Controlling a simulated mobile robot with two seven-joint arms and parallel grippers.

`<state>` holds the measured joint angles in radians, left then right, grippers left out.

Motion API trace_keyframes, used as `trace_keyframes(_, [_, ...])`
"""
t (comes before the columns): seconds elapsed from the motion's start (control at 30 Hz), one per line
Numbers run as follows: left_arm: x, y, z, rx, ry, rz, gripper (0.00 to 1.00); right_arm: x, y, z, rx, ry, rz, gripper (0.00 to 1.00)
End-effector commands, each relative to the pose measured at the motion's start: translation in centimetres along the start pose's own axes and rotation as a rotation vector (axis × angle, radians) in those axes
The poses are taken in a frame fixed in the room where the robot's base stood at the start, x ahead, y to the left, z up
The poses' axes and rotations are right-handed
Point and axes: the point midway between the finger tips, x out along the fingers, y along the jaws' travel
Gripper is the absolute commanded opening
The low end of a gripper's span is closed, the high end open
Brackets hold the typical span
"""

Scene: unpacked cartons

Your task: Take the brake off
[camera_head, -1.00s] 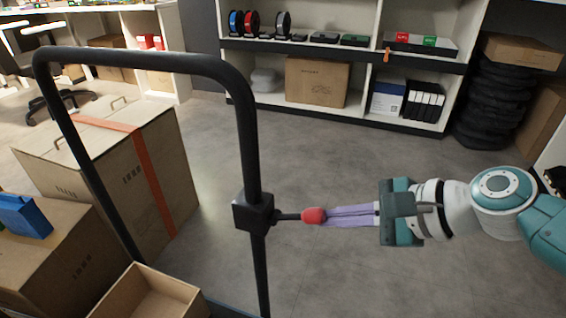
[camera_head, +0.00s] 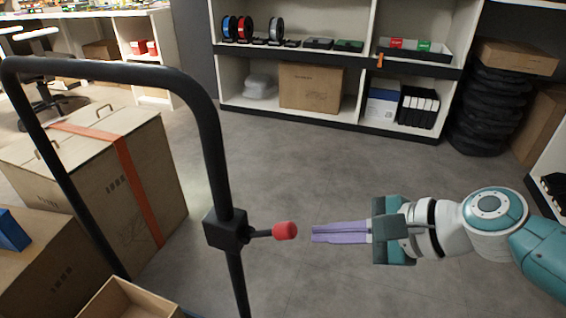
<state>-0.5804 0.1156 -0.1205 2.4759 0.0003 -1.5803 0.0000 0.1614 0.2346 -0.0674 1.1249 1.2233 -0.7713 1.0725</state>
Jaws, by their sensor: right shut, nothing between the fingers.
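The brake lever is a short black rod with a red knob (camera_head: 285,230). It sticks out to the right from a black block (camera_head: 226,230) on the upright of the cart's black handle frame (camera_head: 205,130). The lever lies about level, its knob tipped very slightly up. My right gripper (camera_head: 314,234) has long purple fingers, shut and empty, pointing left at the knob. A small gap separates the fingertips from the knob. My left gripper is not in the view.
A large carton with an orange strap (camera_head: 130,185) stands behind the frame at left. An open box (camera_head: 130,300) sits low in front. Shelving (camera_head: 330,125) and stacked tyres (camera_head: 490,110) stand at the back. The grey floor around my right arm is clear.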

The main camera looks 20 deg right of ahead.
Motion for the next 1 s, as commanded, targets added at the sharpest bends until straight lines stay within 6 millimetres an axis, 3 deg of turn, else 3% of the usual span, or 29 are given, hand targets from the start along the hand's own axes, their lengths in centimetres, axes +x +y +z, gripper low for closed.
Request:
trace_keyframes(0.03, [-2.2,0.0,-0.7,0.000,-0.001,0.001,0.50,-2.5,-1.1,0.8,-0.004,0.006,-0.004,0.00])
trace_keyframes(0.1, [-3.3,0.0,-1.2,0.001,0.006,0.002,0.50,-4.1,-1.1,1.0,-0.003,0.005,-0.003,0.00])
trace_keyframes(0.4, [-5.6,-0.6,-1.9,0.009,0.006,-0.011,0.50,-8.8,-1.3,1.4,-0.003,0.005,-0.004,0.00])
trace_keyframes(1.0, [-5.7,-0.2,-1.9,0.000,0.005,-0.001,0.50,-9.5,-1.3,1.4,-0.003,0.003,-0.004,0.00])
